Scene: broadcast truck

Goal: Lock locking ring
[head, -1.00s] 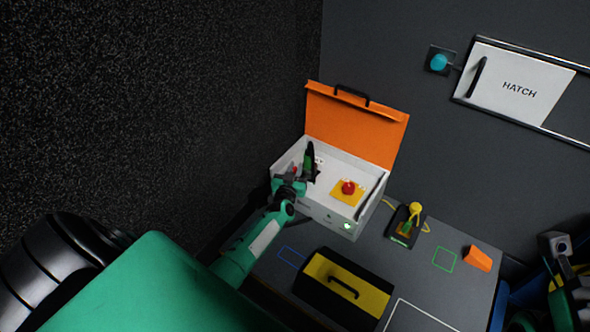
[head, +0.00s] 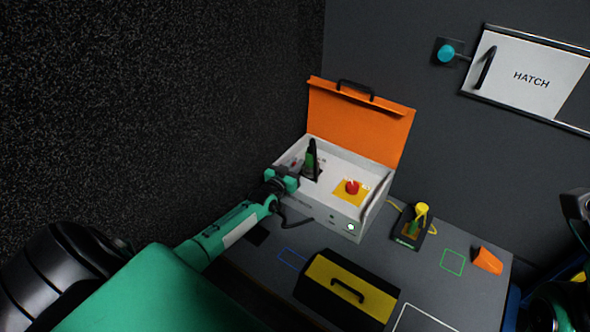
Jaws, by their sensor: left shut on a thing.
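My left gripper (head: 286,179) is at the left front corner of a white case (head: 328,216) with a raised orange lid (head: 358,118). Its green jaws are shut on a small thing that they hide. I cannot make out a locking ring, so I cannot tell whether that is the held thing. A black cable (head: 296,224) curves out below the gripper. Inside the case, a black and green upright handle (head: 311,157) stands just beyond the jaws. Part of my right arm shows at the right edge, with no fingers visible.
A red button on a yellow plate (head: 343,196) is in the case. On the grey table are a yellow and black toolbox (head: 325,273), a yellow-topped device (head: 421,212) and an orange wedge (head: 488,261). A white hatch (head: 520,74) is on the wall.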

